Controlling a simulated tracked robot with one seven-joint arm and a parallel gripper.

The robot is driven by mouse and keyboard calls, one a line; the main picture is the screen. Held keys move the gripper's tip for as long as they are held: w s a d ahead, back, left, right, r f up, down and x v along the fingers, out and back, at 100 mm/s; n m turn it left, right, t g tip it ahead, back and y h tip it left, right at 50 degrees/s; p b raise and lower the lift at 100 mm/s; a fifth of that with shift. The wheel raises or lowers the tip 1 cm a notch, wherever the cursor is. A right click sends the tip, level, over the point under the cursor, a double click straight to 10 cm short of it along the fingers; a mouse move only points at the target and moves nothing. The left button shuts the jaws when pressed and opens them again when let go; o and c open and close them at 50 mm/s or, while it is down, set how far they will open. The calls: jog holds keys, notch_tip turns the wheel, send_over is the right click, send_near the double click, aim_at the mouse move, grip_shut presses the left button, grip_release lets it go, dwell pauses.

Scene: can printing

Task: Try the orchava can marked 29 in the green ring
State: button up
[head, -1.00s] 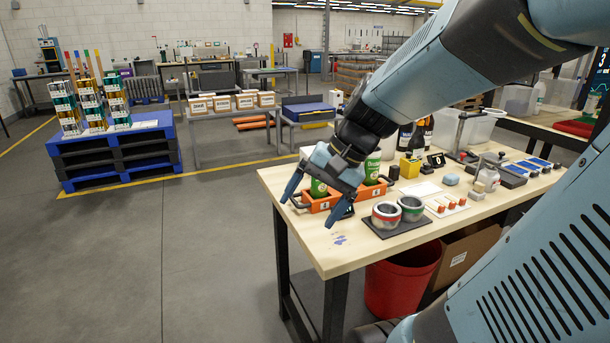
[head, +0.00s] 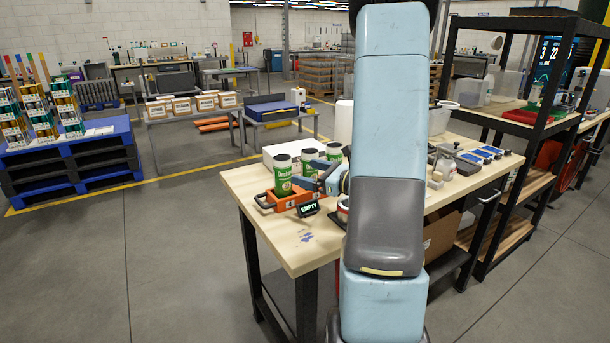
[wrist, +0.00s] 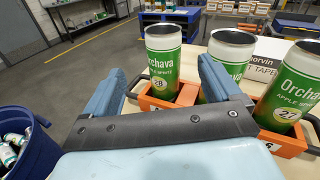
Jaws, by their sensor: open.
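In the wrist view three green-and-white Orchava cans stand upright by an orange carrier (wrist: 187,95). The left can (wrist: 163,50) reads 28 and the right can (wrist: 290,95) reads 27. The middle can's (wrist: 232,50) number is largely hidden by a finger. In the head view the carrier (head: 292,201) and the front-left can (head: 283,174) stand at the table's left end. My gripper (wrist: 162,68) is open and empty, level, its fingers pointing toward the left can; it also shows in the head view (head: 311,174). The green ring is hidden behind my arm.
A black EMPTY sign (head: 308,209) stands in front of the carrier. Part of another ring (head: 343,211) shows beside my arm. A white box (head: 290,150) stands behind the cans. A dark blue bin (wrist: 35,135) is at lower left in the wrist view.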

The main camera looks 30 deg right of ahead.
aim_at(306, 164)
jog(key=d+f+m+t+h, duration=0.2)
jog(key=d+f+m+h, duration=0.25)
jog(key=d, duration=0.35)
jog(key=w, duration=0.2)
jog(key=w+a, duration=0.1)
jog(key=w, duration=0.1)
jog(key=w+r, duration=0.1)
jog(key=w, duration=0.1)
jog(key=shift+w+a, duration=0.2)
jog(key=shift+w, duration=0.05)
jog(key=shift+w+a, duration=0.25)
jog(key=shift+w, duration=0.65)
jog(key=shift+w+a, duration=0.2)
jog(key=shift+w, duration=0.65)
jog(key=shift+w+a, duration=0.25)
jog(key=shift+w, duration=0.65)
jog(key=shift+c, duration=0.4)
jog(key=c, duration=1)
jog(key=shift+o, duration=0.2)
jog(key=shift+r, duration=0.15)
